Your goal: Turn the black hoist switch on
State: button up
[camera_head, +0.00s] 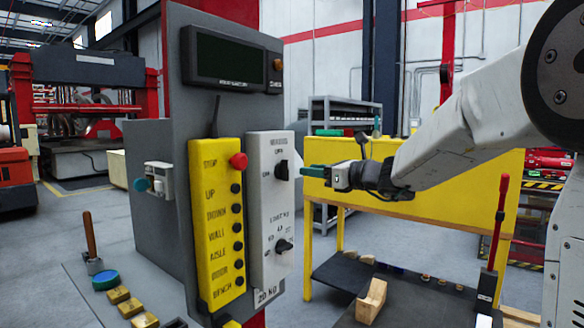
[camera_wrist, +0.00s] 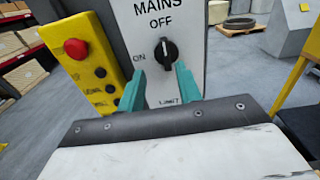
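The black switch knob (camera_head: 281,171) is the upper knob on the white panel (camera_head: 270,215) of a grey control column. In the wrist view the knob (camera_wrist: 167,51) stands upright, its top toward the OFF label, with ON to its left. My gripper (camera_head: 308,172) is in front of the panel, just right of the knob. In the wrist view its teal fingers (camera_wrist: 158,76) are open and spread to either side, with the knob between and just beyond their tips. Nothing is between the fingers. Whether a fingertip touches the panel is unclear.
A yellow button box (camera_head: 217,225) with a red stop button (camera_head: 238,160) is left of the panel. A second black knob (camera_head: 284,246) is lower on the panel. A yellow-backed bench (camera_head: 430,190) stands behind my arm.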

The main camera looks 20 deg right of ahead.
aim_at(288, 166)
jog(key=shift+m, duration=0.3)
jog(key=x, duration=0.7)
jog(key=shift+w+d+r, duration=0.1)
jog(key=shift+w+r, duration=0.05)
jog(key=shift+w, duration=0.45)
grip_shut()
